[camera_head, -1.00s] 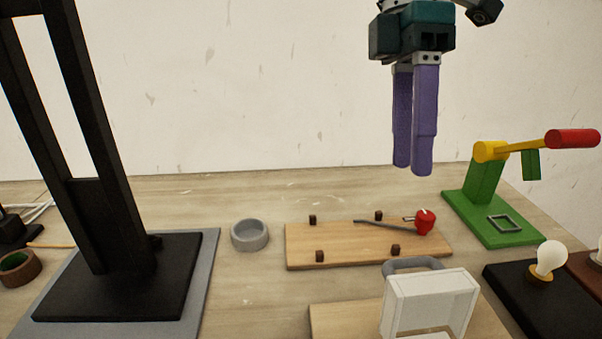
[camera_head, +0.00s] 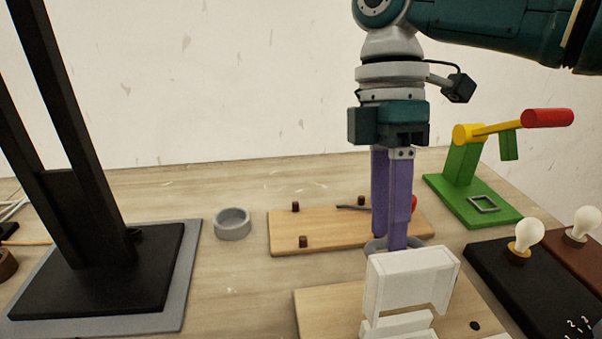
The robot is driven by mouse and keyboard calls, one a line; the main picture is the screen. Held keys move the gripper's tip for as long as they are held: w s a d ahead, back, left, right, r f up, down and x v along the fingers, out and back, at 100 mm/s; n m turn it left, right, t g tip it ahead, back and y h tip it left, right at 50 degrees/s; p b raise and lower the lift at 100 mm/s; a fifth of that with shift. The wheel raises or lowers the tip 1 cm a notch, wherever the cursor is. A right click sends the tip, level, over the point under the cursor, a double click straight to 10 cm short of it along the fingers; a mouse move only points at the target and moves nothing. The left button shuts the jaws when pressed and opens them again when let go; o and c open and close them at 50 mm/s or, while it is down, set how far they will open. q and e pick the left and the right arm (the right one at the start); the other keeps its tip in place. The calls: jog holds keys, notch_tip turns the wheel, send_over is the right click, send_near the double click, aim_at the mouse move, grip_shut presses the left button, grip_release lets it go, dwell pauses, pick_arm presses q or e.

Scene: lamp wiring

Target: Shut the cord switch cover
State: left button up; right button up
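The cord switch is a white box on a wooden board (camera_head: 320,305) at the front. Its white cover (camera_head: 410,285) stands raised at the back edge of the white base (camera_head: 400,325), so it is open. My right gripper (camera_head: 389,240) points straight down just behind the cover. Its two purple fingers look close together, partly overlapping from this angle, so their gap cannot be judged. The fingertips are in front of a grey cord loop (camera_head: 378,247) behind the cover; whether they touch it or the cover is unclear. My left gripper is out of view.
A wooden board with dark pegs (camera_head: 285,235) lies behind, with a red part partly hidden by my fingers. A grey ring (camera_head: 232,223) sits left of it. A green stand with a red-handled lever (camera_head: 465,170) and bulbs (camera_head: 526,235) are at right. A black frame (camera_head: 110,270) stands left.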

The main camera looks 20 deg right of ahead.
grip_shut()
dwell(1.3)
